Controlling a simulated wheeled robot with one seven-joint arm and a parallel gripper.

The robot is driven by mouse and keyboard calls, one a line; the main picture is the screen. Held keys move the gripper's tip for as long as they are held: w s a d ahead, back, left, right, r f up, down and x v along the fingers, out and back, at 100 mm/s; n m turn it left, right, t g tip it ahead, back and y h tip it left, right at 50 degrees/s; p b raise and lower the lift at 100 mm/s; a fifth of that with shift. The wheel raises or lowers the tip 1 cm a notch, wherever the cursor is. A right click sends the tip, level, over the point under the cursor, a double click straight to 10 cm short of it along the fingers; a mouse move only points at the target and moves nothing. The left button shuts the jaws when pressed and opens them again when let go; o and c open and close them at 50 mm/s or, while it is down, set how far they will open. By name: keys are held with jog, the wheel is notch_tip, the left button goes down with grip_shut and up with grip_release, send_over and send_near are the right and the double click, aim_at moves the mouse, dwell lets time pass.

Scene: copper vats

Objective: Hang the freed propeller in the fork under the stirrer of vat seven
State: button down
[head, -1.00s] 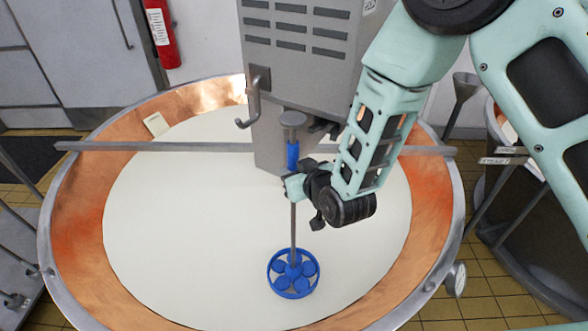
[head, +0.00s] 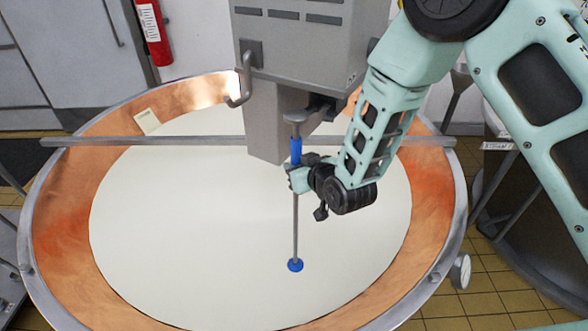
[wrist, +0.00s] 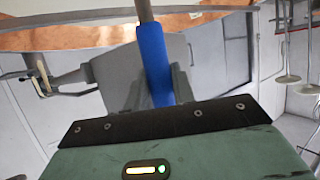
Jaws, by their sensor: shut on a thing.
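The propeller is a thin grey shaft (head: 295,225) with a blue sleeve (head: 296,150) and a flat grey disc head (head: 296,116). It hangs upright over the vat (head: 52,205). Only its blue hub (head: 295,265) shows at the white surface; the ring is hidden below. My gripper (head: 297,178) is shut on the shaft by the blue sleeve, which also shows in the wrist view (wrist: 155,65). The stirrer (head: 300,40) is a grey housing above. The dark fork (head: 322,104) under it shows just right of the disc head, partly hidden; I cannot tell the gap in depth.
A grey bar (head: 180,141) crosses the vat behind the shaft. A bent grey hook (head: 240,90) sticks out from the stirrer's left side. A gauge (head: 460,270) is on the vat's right rim. White liquid (head: 180,220) fills the vat.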

jog(key=shift+w+d+f+b, duration=0.2)
jog(key=shift+w+f+b, duration=0.2)
jog(key=shift+f, duration=0.1)
jog(key=shift+w+d+f+b, duration=0.2)
jog(key=shift+w+f+b, duration=0.05)
jog(key=shift+f+b, duration=0.2)
jog(key=w+d+b, duration=0.2)
jog(key=w+d, duration=0.2)
jog(key=w, duration=0.2)
jog(key=shift+w+f, duration=0.15)
jog(key=shift+w, duration=0.1)
jog(key=shift+s+a+r+b, duration=0.25)
jog(key=shift+s+b, duration=0.1)
jog(key=shift+s, duration=0.3)
dwell(0.4)
